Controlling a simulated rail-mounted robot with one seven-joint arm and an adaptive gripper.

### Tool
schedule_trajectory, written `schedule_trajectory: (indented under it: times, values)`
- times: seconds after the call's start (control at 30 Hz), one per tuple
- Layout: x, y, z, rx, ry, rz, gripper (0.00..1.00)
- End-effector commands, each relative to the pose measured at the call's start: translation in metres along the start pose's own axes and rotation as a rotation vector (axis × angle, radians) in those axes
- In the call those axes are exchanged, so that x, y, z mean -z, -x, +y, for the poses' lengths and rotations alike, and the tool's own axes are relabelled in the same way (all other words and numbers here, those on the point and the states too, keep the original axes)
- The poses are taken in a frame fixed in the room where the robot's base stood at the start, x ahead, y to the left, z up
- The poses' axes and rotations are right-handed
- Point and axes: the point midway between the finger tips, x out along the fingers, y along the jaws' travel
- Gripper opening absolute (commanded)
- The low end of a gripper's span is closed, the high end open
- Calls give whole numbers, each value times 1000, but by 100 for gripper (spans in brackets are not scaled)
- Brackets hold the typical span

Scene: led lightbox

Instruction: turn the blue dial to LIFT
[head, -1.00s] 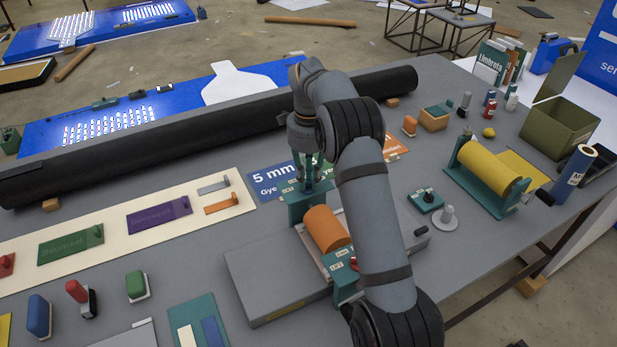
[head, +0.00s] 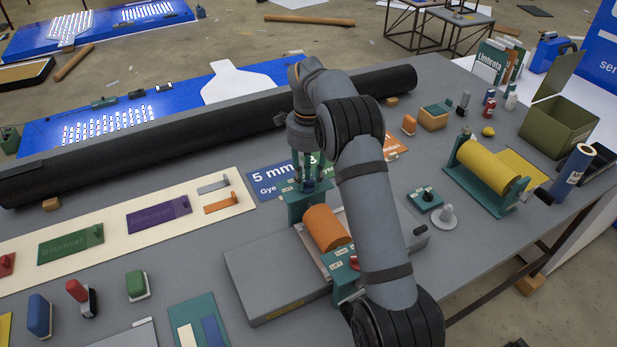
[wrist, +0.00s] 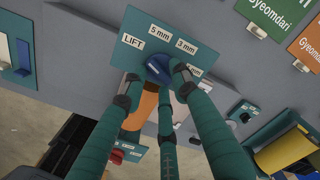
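The blue dial (wrist: 158,67) sits on a teal plate (wrist: 140,18) in the wrist view. White labels on the plate read LIFT (wrist: 131,41), 5 mm (wrist: 159,30) and 3 mm (wrist: 186,46); a further label to the right is partly hidden by a finger. My gripper (wrist: 156,84) has its fingers spread around the dial, the right tip close to it and the left tip a little apart. Contact cannot be made out. In the head view my gripper (head: 309,183) points down over the teal stand (head: 305,208), with the dial mostly hidden.
An orange roller (head: 327,228) lies just in front of the stand. A second teal stand with a red dial (head: 353,263) is at its near end. A long black roll (head: 200,133) lies behind. A small teal box (head: 425,200) and a yellow roll (head: 488,167) are to the right.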

Motion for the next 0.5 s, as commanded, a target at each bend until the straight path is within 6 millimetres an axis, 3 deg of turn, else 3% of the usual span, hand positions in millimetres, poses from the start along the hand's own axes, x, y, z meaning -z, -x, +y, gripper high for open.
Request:
schedule_trajectory:
  times: [0.37, 0.5]
  values:
    - [0, 0, 0, -1, -2, 0, 36]
    - [0, 12, -1, 2, -3, -1, 36]
